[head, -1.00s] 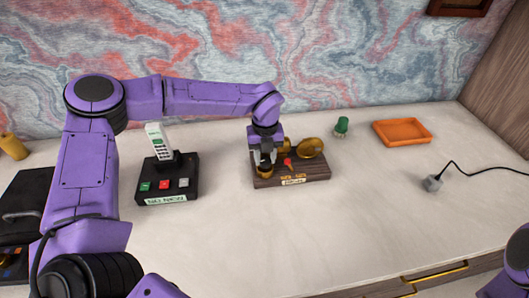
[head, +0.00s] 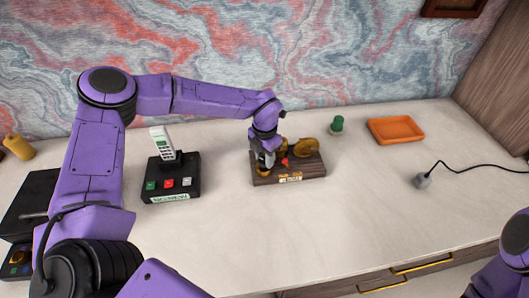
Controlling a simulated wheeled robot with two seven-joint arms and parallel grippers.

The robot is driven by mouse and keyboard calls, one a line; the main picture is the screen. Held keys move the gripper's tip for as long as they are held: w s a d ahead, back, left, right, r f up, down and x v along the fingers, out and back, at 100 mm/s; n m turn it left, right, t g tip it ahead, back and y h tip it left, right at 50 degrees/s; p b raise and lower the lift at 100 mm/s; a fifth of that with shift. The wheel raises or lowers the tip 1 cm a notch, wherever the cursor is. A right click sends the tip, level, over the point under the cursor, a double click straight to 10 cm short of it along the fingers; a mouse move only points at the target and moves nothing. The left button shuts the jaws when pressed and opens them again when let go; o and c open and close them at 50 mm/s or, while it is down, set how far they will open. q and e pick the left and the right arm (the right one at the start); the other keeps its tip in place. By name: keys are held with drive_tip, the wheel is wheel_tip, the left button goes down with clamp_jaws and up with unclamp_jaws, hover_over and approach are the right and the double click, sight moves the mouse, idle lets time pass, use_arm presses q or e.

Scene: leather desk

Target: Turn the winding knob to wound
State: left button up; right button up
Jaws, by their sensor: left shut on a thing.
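A dark wooden box (head: 314,171) with brass parts stands on the desk near the middle. A brass disc (head: 306,147) and a small red piece (head: 284,161) show on its top, and a pale label is on its front. My left gripper (head: 264,163) reaches down onto the left part of the box and is shut on the knob there. The knob is mostly hidden by the gripper, so its setting cannot be read. My right gripper is out of view; only part of that arm shows at the lower right.
Left of the box is a black phone base (head: 185,186) with colored buttons and a white handset (head: 161,144). A green object (head: 337,124) and an orange tray (head: 396,130) lie behind right. A grey plug (head: 422,181) with a black cord lies right. The front desk is clear.

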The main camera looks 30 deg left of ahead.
use_arm(q)
drive_tip(key=m+p, duration=0.1)
drive_tip(key=m, duration=0.1)
drive_tip(key=m+p, duration=0.1)
drive_tip(key=m, duration=0.2)
drive_tip(key=shift+d+r+m, duration=0.1)
drive_tip(key=shift+r+m, duration=0.1)
drive_tip(key=shift+m, duration=0.1)
drive_tip(key=m+p, duration=0.2)
drive_tip(key=m, duration=0.3)
drive_tip(key=shift+s+p, duration=0.1)
drive_tip(key=shift+p, duration=0.25)
drive_tip(key=m+p, duration=0.1)
drive_tip(key=m, duration=0.4)
drive_tip(key=shift+s+m+p, duration=0.1)
drive_tip(key=shift+m+p, duration=0.3)
drive_tip(key=m+p, duration=0.1)
drive_tip(key=m, duration=0.4)
drive_tip(key=shift+s+f, duration=0.1)
drive_tip(key=shift+m, duration=0.4)
drive_tip(key=o, duration=0.8)
drive_tip(key=shift+c, duration=0.2)
